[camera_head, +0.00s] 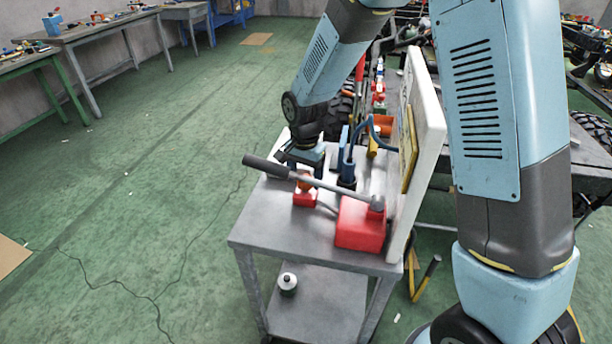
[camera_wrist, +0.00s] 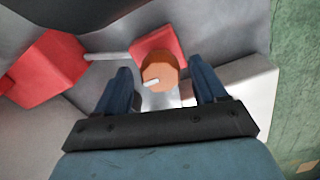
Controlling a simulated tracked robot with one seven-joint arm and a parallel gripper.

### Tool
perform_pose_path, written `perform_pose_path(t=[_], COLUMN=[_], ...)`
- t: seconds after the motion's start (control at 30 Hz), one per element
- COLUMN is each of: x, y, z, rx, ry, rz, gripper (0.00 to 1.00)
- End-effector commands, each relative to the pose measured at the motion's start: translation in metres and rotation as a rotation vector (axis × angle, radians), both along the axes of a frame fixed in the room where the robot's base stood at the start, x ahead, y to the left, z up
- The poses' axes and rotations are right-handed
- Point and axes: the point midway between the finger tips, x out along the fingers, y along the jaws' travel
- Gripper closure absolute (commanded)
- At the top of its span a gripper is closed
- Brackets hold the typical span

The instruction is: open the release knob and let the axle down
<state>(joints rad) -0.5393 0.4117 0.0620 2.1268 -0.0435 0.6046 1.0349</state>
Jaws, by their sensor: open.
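The release knob (camera_wrist: 158,70) is a round orange knob with a pale tab, on a small red block (camera_wrist: 150,42). In the head view, the knob (camera_head: 304,184) and its block (camera_head: 304,198) are on the grey cart top. My gripper (camera_wrist: 161,66) is open, with one blue finger on each side of the knob in the wrist view. Gaps show between knob and fingers. In the head view my gripper (camera_head: 303,162) is above the knob, its tips partly hidden by the lever. I cannot pick out the axle.
A long lever (camera_head: 325,185) with a dark grip slants across from a larger red block (camera_head: 358,229), close to my gripper. A white upright panel (camera_head: 425,130) edges the cart's right side. Blue holders (camera_head: 347,163) stand behind. Open green floor (camera_head: 150,200) lies left.

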Motion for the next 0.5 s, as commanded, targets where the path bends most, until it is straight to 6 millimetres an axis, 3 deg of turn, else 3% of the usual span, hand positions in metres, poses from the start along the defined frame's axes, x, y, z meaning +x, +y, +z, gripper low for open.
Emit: perform_pose_path(t=[0.07,0.5], x=[0.0000,-0.0002], y=[0.0002,0.0007], z=[0.0002,0.0004], rx=[0.000,0.000], ry=[0.000,0.000], rz=[0.000,0.001], gripper=[0.34,0.76])
